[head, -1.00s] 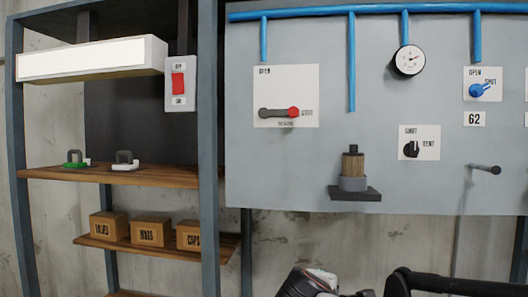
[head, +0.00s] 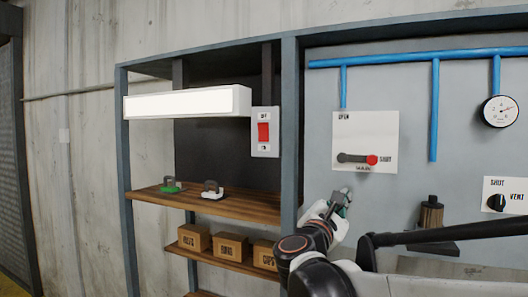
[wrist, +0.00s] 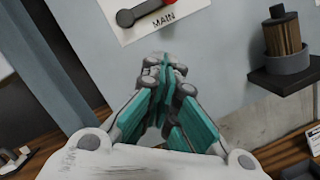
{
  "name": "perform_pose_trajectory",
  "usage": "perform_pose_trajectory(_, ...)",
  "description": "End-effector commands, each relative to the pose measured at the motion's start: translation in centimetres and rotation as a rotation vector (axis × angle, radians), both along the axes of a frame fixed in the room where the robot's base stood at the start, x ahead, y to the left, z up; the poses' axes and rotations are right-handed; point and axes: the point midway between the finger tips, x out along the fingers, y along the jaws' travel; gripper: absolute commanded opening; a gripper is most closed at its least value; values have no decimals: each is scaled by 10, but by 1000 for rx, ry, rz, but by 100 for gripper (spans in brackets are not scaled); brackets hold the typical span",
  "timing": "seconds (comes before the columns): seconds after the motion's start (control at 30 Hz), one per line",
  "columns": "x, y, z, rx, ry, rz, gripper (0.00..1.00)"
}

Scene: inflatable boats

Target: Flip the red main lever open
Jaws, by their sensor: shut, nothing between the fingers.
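The main lever is a dark bar with a red knob (head: 372,160) on a white plate (head: 352,126) marked OPEN at the top and SHUT at the right. The bar (head: 352,158) lies level, its red end on the right by SHUT. In the wrist view the plate (wrist: 126,32), labelled MAIN, shows at the top with part of the lever (wrist: 140,12). My gripper (head: 346,192) is below the plate in the head view, apart from the lever. In the wrist view its teal-padded fingers (wrist: 166,68) are together and empty.
A red switch (head: 264,132) is on the shelf frame to the left. Blue pipes (head: 434,110) and a gauge (head: 499,111) are on the panel. The shelf (head: 250,205) holds two small clamp-like items.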

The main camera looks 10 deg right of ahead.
Motion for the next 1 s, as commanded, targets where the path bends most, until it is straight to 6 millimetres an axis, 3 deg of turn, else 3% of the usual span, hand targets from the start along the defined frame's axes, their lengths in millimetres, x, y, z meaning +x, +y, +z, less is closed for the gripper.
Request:
perform_pose_trajectory(0.37, 6, -5, 1, 3, 0, -1, 0)
perform_pose_trajectory(0.9, 75, -71, 21, 3, -1, -3, 0)
perform_pose_trajectory(1.0, 65, -78, 35, 3, 0, -2, 0)
